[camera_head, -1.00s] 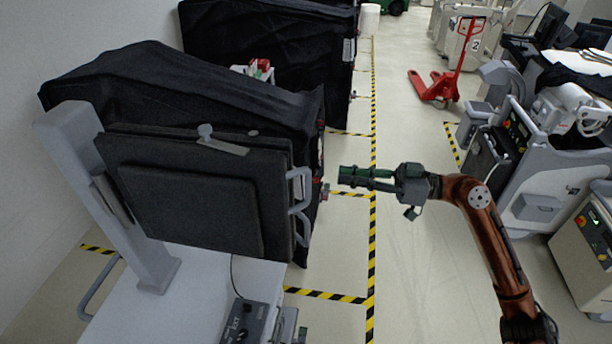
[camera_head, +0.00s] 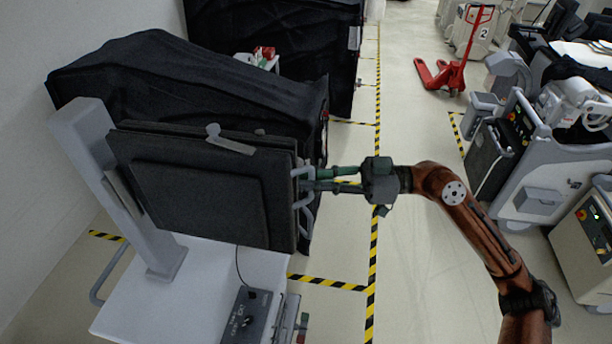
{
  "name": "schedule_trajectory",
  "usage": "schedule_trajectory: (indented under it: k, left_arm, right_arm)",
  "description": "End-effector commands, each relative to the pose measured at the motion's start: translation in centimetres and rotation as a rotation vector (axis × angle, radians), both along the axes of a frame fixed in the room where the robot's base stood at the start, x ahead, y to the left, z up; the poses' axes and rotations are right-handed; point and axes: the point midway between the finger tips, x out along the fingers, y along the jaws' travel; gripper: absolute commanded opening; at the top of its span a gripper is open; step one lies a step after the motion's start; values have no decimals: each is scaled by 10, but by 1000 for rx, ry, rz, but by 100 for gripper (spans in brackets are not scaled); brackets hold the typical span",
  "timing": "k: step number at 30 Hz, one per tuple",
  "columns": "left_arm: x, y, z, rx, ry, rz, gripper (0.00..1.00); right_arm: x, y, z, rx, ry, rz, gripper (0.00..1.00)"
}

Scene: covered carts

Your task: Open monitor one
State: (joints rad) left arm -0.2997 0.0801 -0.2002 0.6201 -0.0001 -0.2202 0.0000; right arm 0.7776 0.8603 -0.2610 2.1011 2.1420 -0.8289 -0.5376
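The monitor is a folded pair of dark panels (camera_head: 205,195) on a light grey post (camera_head: 118,190) at the left. Light grey handles (camera_head: 307,212) stick out from its right edge. My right gripper (camera_head: 308,180) comes in from the right with its green fingers at the upper part of the handles. The fingers are spread, with a gap between them. Their tips overlap the handle in the picture, and I cannot tell whether they touch it. My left gripper is not in view.
The white cart base (camera_head: 185,300) carries a dark control box (camera_head: 250,312). A black-covered cart (camera_head: 180,75) stands right behind the monitor. The striped aisle (camera_head: 410,250) is mostly clear. A red pallet jack (camera_head: 450,75) and grey machines (camera_head: 545,150) stand at the right.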

Motion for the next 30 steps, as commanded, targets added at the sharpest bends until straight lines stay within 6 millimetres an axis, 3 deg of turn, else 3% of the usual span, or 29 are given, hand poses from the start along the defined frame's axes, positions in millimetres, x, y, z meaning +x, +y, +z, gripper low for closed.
schedule_trajectory:
  k: [5,13,27,28,29,30]
  left_arm:
    - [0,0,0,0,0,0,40]
    - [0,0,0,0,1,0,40]
    - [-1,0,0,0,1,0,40]
    - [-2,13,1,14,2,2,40]
    - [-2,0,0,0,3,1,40]
    - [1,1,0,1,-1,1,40]
  right_arm:
    - [0,1,0,0,0,1,16]
    - [1,0,0,0,0,0,0]
    - [2,0,1,2,-1,-3,0]
    - [-1,22,2,0,-8,5,0]
    - [1,13,1,2,-3,-1,0]
    - [2,9,1,3,-1,-1,0]
